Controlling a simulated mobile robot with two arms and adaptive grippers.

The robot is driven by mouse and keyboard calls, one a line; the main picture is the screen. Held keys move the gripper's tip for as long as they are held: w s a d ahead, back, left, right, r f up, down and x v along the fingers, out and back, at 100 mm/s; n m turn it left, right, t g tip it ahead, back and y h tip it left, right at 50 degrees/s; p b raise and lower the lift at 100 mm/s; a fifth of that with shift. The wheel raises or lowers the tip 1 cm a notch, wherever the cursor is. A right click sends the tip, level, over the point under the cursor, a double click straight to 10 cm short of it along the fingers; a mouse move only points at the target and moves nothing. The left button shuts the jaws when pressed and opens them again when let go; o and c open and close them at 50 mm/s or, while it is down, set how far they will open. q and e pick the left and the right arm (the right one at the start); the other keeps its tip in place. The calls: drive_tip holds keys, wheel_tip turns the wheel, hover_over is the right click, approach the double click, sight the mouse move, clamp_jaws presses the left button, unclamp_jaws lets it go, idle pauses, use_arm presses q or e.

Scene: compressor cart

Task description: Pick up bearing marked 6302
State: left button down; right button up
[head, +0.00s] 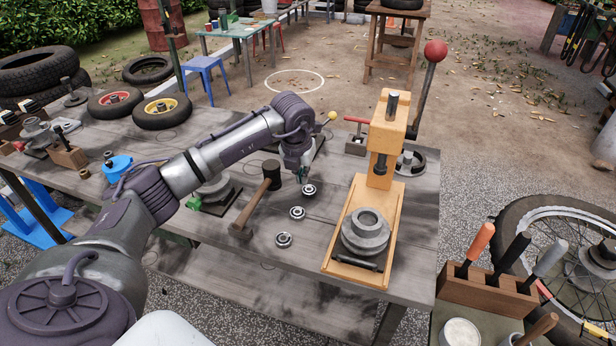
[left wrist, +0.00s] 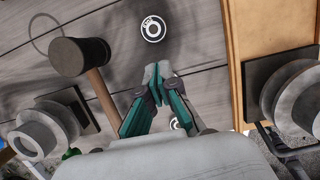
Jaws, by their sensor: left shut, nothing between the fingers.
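Three small round bearings lie in a loose row on the grey wooden bench: a far one (head: 308,191), a middle one (head: 297,212) and a near one (head: 284,239). Their markings are too small to read in the head view. My left gripper (head: 304,177) points down just beyond the far bearing, its fingers shut and empty. In the left wrist view the fingertips (left wrist: 156,76) are together, apart from a bearing (left wrist: 153,27) with a pale, unreadable mark. Another bearing (left wrist: 175,123) is partly hidden behind the fingers. My right gripper is not in view.
A mallet (head: 271,173) lies left of the bearings. An orange press (head: 380,180) with a grey round part (head: 366,232) stands to their right. Wheels (head: 161,109) sit at the bench's far left. Bare bench (head: 325,235) lies between bearings and press.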

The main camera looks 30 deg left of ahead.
sight(306, 201)
use_arm(q)
drive_tip(key=x, duration=0.3)
drive_tip(key=shift+s+f, duration=0.15)
drive_tip(key=shift+s, duration=0.1)
drive_tip(key=x, duration=0.4)
drive_tip(key=shift+w, duration=0.1)
drive_tip(key=shift+w+f, duration=0.1)
drive_tip(key=shift+f, duration=0.35)
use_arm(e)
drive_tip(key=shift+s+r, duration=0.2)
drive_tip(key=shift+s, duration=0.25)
